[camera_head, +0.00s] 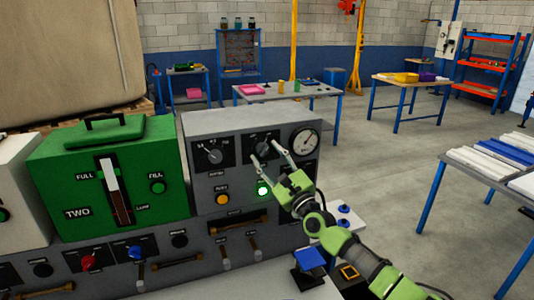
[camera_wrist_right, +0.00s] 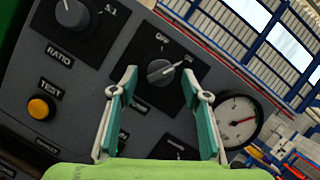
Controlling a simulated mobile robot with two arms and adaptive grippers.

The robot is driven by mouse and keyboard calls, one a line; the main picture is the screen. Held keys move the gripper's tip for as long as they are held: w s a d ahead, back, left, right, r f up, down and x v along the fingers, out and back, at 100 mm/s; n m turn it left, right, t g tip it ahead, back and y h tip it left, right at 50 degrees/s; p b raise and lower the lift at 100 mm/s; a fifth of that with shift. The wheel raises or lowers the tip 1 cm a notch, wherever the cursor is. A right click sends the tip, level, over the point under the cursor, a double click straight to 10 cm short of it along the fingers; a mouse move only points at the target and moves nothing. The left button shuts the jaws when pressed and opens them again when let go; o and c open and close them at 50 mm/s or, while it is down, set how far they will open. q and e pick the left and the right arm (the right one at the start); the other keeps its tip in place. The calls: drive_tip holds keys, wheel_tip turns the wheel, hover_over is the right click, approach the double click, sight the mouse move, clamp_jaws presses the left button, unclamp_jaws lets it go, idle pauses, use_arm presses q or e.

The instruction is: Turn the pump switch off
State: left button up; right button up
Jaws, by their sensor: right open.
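The pump switch is a dark rotary knob (camera_head: 263,149) on a black plate on the grey panel. In the right wrist view the knob (camera_wrist_right: 160,71) has a light pointer line aimed toward the ON label, with OFF beside it. My right gripper (camera_head: 267,155) is open in front of the knob. In the wrist view its two teal fingertips (camera_wrist_right: 158,78) stand on either side of the knob, with space between them and it. I cannot tell how far they are from the panel. A green lamp (camera_head: 262,188) below the switch is lit. My left gripper is not in view.
The grey panel also carries a ratio knob (camera_head: 212,154), a yellow test button (camera_head: 222,199) and a round gauge (camera_head: 305,142). A green box (camera_head: 70,170) with a level window stands to the left. Workbenches stand behind, with open floor between.

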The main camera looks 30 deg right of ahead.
drive_tip(key=shift+w+r, duration=0.1)
drive_tip(key=shift+w, duration=0.15)
drive_tip(key=c, duration=1.1)
